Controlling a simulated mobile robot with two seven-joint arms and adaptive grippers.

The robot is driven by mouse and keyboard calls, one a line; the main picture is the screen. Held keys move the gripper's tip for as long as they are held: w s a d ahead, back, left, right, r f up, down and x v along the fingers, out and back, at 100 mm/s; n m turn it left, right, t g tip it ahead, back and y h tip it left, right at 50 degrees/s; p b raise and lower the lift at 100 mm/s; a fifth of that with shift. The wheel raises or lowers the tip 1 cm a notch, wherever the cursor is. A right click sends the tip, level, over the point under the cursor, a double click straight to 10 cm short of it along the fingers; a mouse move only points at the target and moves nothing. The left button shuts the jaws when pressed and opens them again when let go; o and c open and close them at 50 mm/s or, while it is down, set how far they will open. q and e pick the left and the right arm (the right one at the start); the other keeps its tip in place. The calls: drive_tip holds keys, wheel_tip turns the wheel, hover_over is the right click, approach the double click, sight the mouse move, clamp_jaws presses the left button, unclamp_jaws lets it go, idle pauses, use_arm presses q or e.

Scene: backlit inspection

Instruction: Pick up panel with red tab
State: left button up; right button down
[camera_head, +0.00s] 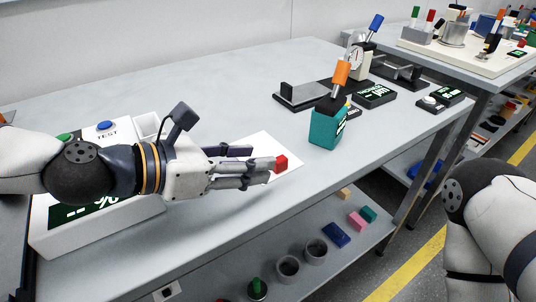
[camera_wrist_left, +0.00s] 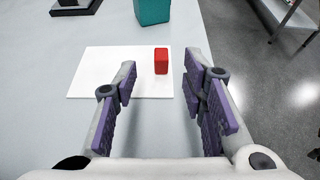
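A flat white panel (camera_head: 259,143) lies on the grey table; it also shows in the left wrist view (camera_wrist_left: 95,72). Its red tab (camera_head: 281,163) stands near the panel's right side, and it shows in the left wrist view (camera_wrist_left: 161,61) just ahead of the fingertips, between their lines. My left gripper (camera_head: 262,161) is open and empty, low over the panel; in the left wrist view (camera_wrist_left: 160,84) a wide gap separates the purple finger pads. The fingers hide part of the panel in the head view. My right gripper is out of view.
A teal holder (camera_head: 326,128) with an orange-handled tool stands beyond the panel. Dark fixtures and small displays (camera_head: 375,94) sit farther back. A white test box (camera_head: 95,235) is under my left arm. The table's front edge is close, with a lower shelf (camera_head: 312,272) below.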

sight(278, 160)
use_arm(q)
drive_tip(key=x, duration=0.6)
drive_tip(key=shift+s+b, duration=0.15)
drive_tip(key=shift+b, duration=0.2)
drive_tip(key=shift+a, duration=0.1)
clamp_jaws()
